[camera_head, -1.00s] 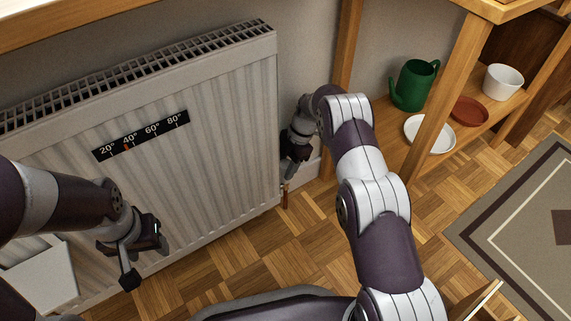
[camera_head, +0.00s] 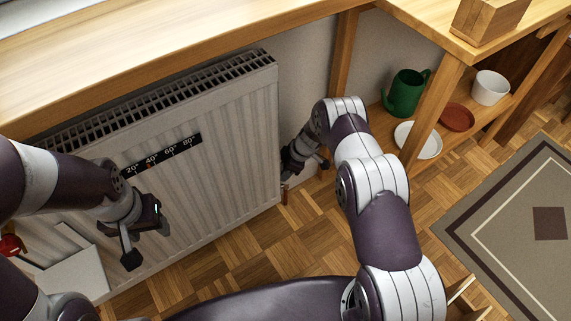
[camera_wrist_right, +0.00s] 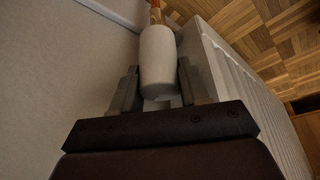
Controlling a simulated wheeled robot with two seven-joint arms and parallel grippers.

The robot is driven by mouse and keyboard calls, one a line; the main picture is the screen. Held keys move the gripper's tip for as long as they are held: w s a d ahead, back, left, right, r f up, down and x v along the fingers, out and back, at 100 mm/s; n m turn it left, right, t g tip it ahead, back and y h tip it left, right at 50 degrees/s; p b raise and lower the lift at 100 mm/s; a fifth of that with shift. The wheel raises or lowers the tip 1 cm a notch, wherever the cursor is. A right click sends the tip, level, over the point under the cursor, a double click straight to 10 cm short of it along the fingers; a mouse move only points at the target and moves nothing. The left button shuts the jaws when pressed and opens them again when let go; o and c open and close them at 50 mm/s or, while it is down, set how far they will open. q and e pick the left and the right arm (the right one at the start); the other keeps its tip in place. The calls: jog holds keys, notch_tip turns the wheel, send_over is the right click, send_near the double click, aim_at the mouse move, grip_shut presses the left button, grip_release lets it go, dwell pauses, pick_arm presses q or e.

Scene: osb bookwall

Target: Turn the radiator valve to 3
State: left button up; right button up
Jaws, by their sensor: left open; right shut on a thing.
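The white radiator (camera_head: 215,150) stands against the wall, with a black temperature strip (camera_head: 161,157) marked 20° to 80° on its front. The radiator valve (camera_wrist_right: 158,58) is a pale, rounded knob in the right wrist view, on a copper-coloured pipe. My right gripper (camera_wrist_right: 150,85) is shut on the valve, one finger on each side of it. In the head view my right gripper (camera_head: 292,163) is at the radiator's right end and hides the knob. No numbers on the knob can be read. My left gripper (camera_head: 140,235) is open and empty in front of the radiator.
A wooden shelf unit at the right holds a green watering can (camera_head: 407,92), a white pot (camera_head: 490,87), a terracotta saucer (camera_head: 457,118) and a white plate (camera_head: 418,139). A patterned rug (camera_head: 510,215) lies on the parquet floor. A wooden sill (camera_head: 190,60) runs above the radiator.

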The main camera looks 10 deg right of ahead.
jog(key=shift+s+m+p, duration=0.1)
jog(key=shift+m+p, duration=0.2)
jog(key=shift+m, duration=0.3)
jog(key=shift+f, duration=0.1)
jog(key=o, duration=1)
jog(key=shift+o, duration=0.2)
